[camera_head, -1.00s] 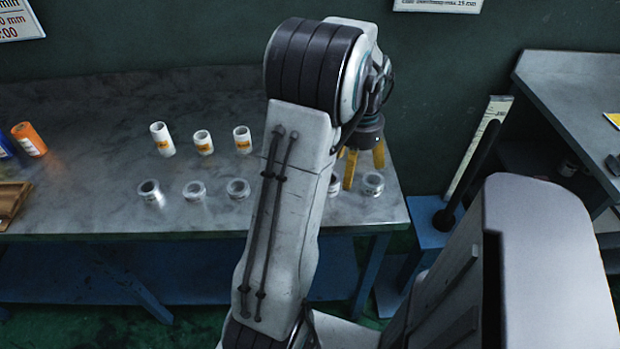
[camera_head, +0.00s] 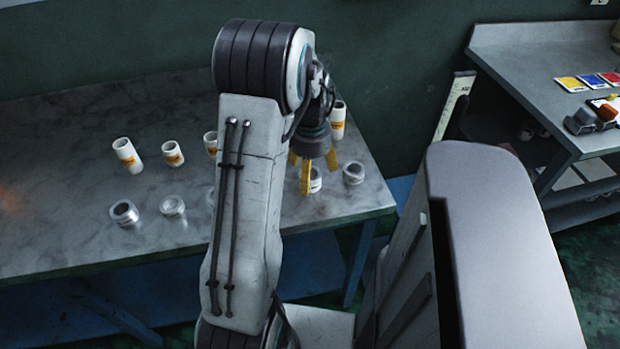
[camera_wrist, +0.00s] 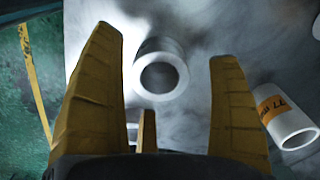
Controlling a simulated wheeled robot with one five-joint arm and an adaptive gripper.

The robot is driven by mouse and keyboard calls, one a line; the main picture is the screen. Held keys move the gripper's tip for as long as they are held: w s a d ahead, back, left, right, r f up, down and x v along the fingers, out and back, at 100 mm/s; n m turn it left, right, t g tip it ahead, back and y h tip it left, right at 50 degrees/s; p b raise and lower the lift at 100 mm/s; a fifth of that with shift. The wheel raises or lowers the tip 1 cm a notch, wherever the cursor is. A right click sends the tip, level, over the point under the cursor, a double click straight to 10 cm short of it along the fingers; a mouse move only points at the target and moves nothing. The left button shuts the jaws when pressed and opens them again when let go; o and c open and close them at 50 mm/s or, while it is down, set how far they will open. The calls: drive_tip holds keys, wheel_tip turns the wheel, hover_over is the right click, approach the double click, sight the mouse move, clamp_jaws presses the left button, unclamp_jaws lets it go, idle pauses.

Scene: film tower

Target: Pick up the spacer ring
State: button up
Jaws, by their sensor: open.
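Several short, pale metallic spacer rings stand on the grey marbled table (camera_head: 60,235) in a front row. One spacer ring (camera_head: 316,185) is right beside the yellow fingers of my gripper (camera_head: 312,168); another ring (camera_head: 353,180) is just to its right. In the wrist view a ring (camera_wrist: 160,48) stands upright with its dark hole showing, between the two main fingers of my gripper (camera_wrist: 165,48) in the picture. The fingers are wide apart and empty. I cannot tell how far above the ring they are. My arm hides the middle of the row.
Taller white tubes with orange labels (camera_head: 128,155) stand behind the rings; one tube (camera_head: 338,120) is behind my gripper. A second table (camera_head: 520,65) with coloured cards stands at right.

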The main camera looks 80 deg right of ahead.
drive_tip(key=shift+f, duration=0.7)
drive_tip(key=shift+c, duration=0.3)
drive_tip(key=c, duration=1.3)
drive_tip(key=shift+r, duration=0.15)
